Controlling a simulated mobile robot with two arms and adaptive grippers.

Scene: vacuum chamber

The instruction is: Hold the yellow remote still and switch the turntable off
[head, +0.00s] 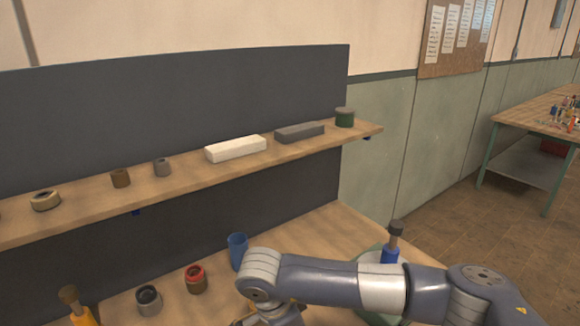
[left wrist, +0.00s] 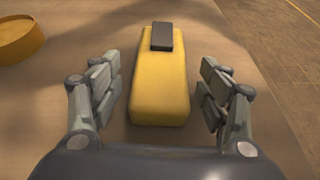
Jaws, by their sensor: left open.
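The yellow remote (left wrist: 160,95) lies on the wooden table in the left wrist view, with a dark grey block-shaped part (left wrist: 162,37) at its far end. My left gripper (left wrist: 160,92) is open, with one finger on each side of the remote and a visible gap on both sides. In the head view an arm comes in from the right; its gripper (head: 268,317) is cut by the bottom edge, so its opening is unclear. A round greenish disc (head: 366,256), possibly the turntable, shows partly behind this arm. The remote is not visible in the head view.
A blue bottle-like item (head: 390,256) with a dark top stands by the disc. A blue cup (head: 237,251), a red-rimmed pot (head: 196,279), a grey pot (head: 149,300) and an orange item (head: 82,315) stand on the table. A shelf (head: 190,178) runs above. A yellow round object (left wrist: 18,40) lies left.

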